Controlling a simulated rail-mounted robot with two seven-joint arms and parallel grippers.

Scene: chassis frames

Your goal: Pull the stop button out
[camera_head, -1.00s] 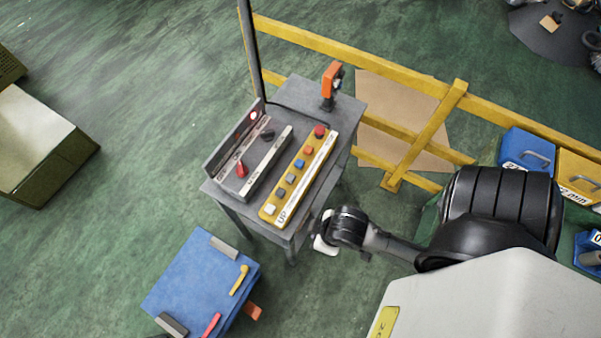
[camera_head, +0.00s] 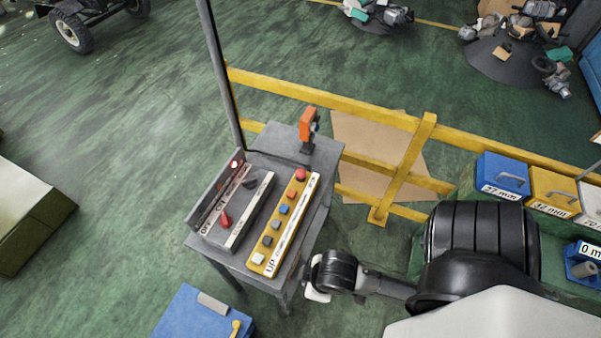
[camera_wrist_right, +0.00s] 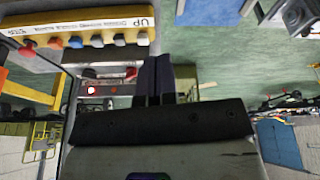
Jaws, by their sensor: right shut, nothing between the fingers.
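The red, round-headed stop button (camera_head: 300,174) sits at the far end of the yellow control box (camera_head: 283,225), which lies on a grey table. In the right wrist view the box (camera_wrist_right: 88,20) is at the top left, with the red button (camera_wrist_right: 27,50) near the left edge. Whether the button is pressed in or out is too small to tell. My right gripper (camera_head: 315,290) is beside the table's near right corner, apart from the box. In the wrist view its dark fingers (camera_wrist_right: 155,75) are together and empty. My left gripper is not in view.
A grey panel (camera_head: 235,205) with a red switch lies left of the yellow box. An orange-handled device (camera_head: 309,128) stands at the table's back. A dark post (camera_head: 222,80) and yellow railing (camera_head: 370,118) are behind. A blue surface (camera_head: 190,315) is at front left.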

